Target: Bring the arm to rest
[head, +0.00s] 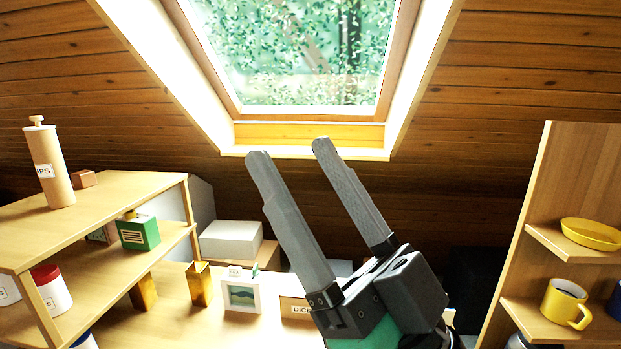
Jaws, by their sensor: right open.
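My right gripper (289,150) is large in the middle of the head view. Its two grey fingers point up and a little left, spread apart, with nothing between them. It stands in front of the wooden wall below the skylight and hides part of the table behind it. My left gripper is not in view.
A wooden shelf unit (110,222) at left bears a labelled cylinder (50,168) and a green box (138,233). A picture frame (241,296) and brass block (199,285) stand on the table. The right shelf holds a yellow bowl (591,234) and yellow mug (566,303).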

